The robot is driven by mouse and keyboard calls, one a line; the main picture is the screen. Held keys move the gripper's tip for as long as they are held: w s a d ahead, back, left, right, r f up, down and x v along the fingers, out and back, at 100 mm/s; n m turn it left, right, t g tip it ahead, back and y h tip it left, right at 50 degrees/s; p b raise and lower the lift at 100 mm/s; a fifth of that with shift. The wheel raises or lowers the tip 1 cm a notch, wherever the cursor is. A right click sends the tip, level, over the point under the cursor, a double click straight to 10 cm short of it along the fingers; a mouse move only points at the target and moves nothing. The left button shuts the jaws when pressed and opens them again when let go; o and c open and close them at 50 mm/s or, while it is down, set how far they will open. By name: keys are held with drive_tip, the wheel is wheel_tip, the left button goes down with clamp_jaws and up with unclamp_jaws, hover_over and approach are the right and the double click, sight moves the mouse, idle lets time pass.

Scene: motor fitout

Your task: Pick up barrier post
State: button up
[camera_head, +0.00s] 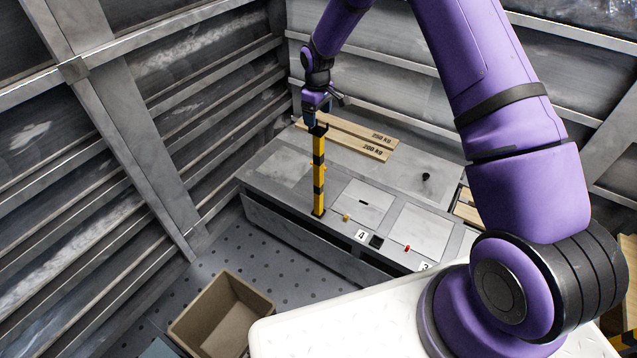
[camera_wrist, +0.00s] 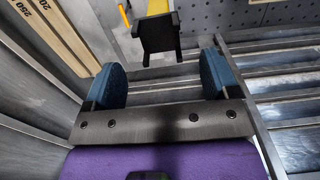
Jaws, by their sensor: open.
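The barrier post (camera_head: 318,172) is a yellow and black banded upright post standing on the grey bench, near its front left edge. Its black top shows in the wrist view (camera_wrist: 160,36), just beyond my fingertips, with a bit of yellow behind it. My gripper (camera_head: 313,108) is at the top of the post, pointing down. In the wrist view its two blue finger pads (camera_wrist: 165,82) are apart with nothing between them. The post top lies past the gap. I cannot tell from the head view whether the gripper touches the post.
Wooden boards marked 250 kg and 200 kg (camera_head: 350,138) lie behind the post on the bench (camera_head: 285,190). Number plate 4 (camera_head: 361,236) and a small red part (camera_head: 407,248) sit along its front. A brown open box (camera_head: 222,313) stands on the floor. Ribbed metal walls close in behind and left.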

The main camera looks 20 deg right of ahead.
sight(318, 130)
wheel_tip(318, 130, down, 8)
drive_tip(key=shift+s+d+r, duration=0.1)
drive_tip(key=shift+s+r, duration=0.05)
drive_tip(key=shift+r, duration=0.1)
drive_tip(key=shift+c, duration=0.2)
drive_tip(key=shift+r, duration=0.1)
clamp_jaws()
